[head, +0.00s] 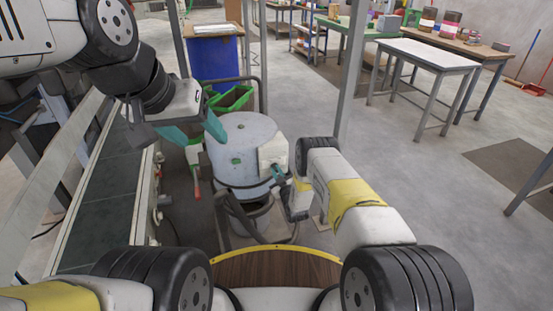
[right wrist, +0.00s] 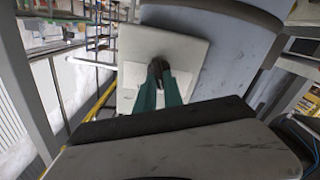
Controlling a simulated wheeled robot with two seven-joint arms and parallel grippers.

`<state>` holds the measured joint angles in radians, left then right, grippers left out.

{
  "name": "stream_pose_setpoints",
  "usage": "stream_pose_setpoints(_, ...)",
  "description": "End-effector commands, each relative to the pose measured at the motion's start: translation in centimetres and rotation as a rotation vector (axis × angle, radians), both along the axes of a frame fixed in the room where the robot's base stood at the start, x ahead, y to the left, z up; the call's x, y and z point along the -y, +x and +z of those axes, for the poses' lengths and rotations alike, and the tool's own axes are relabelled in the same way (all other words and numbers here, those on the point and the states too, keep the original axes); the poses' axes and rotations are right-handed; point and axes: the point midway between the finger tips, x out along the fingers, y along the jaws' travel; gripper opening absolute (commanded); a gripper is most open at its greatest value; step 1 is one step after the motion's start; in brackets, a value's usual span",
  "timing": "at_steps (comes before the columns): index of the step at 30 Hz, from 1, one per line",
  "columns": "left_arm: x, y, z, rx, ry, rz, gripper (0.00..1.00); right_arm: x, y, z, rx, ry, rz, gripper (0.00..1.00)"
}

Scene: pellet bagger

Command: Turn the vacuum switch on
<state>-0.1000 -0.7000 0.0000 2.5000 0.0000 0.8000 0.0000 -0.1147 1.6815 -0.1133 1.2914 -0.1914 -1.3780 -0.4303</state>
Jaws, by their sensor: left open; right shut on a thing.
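The vacuum (head: 236,178) is a grey-blue drum on the floor in the middle of the head view. A pale switch box (head: 272,151) is on its right side; in the right wrist view it is a light square plate (right wrist: 130,48). My right gripper (head: 276,170) is at this box. In the right wrist view its teal fingers (right wrist: 158,75) are shut on a small dark switch knob (right wrist: 155,67) on the plate. The fingers partly hide the knob, and I cannot tell its setting. My left gripper (head: 205,139) is open and empty, left of the drum's top.
A conveyor (head: 98,195) runs along the left. A metal post (head: 350,75) rises behind my right arm. A white-topped table (head: 427,54) is at the back right. The right floor is mostly clear.

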Motion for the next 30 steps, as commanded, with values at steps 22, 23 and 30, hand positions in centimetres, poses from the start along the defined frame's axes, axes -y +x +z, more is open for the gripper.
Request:
stream_pose_setpoints(22,0.00,0.00,0.00,0.000,0.000,0.000,0.63,0.63,0.11,-0.08,-0.205,0.626,-0.004,0.00)
stream_pose_setpoints(23,0.00,0.00,0.00,0.000,0.000,0.000,0.63,0.61,0.11,-0.07,-0.212,0.650,-0.003,0.00)
stream_pose_setpoints(30,0.00,0.00,0.00,0.000,0.000,0.000,0.63,0.64,0.11,-0.15,-0.262,0.799,-0.002,0.00)
